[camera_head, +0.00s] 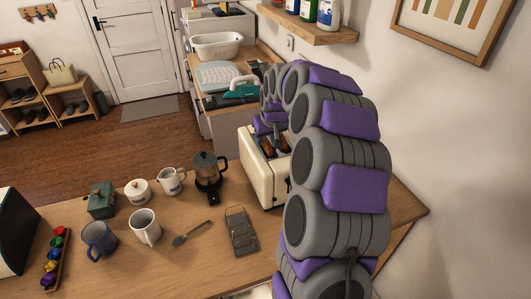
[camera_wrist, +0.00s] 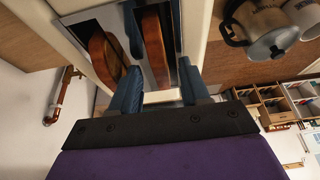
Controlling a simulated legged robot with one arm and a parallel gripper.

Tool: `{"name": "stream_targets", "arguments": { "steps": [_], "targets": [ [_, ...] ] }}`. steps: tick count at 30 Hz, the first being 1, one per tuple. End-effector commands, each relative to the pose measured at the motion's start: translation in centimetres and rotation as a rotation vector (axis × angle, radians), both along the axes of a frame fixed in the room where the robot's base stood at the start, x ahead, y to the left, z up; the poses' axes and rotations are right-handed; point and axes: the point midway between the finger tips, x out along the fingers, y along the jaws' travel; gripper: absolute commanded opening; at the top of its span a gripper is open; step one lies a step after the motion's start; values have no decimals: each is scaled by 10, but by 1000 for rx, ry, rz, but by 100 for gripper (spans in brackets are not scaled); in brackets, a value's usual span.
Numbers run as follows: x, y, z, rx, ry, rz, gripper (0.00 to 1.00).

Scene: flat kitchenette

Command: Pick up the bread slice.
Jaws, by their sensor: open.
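A cream toaster (camera_head: 258,172) stands on the wooden counter, partly hidden behind my arm. Its metal top and two slots also show in the wrist view (camera_wrist: 80,14). A brown bread slice (camera_wrist: 153,38) stands in the right slot and another bread slice (camera_wrist: 105,52) in the left slot. In the head view, bread (camera_head: 267,146) shows small at the toaster's top. My gripper (camera_wrist: 159,72) is open over the toaster, its blue fingers on either side of the line of the right slice. I cannot tell whether they touch it.
A coffee pot (camera_head: 207,176) stands left of the toaster on the counter. The wall is close on the right.

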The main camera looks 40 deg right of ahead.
Motion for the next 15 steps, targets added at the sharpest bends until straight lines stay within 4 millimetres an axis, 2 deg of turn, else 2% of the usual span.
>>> {"name": "stream_targets", "arguments": {
  "steps": [2,15],
  "targets": [
    [0,0,0,0,0,0,43],
    [0,0,0,0,0,0,1]
  ]
}}
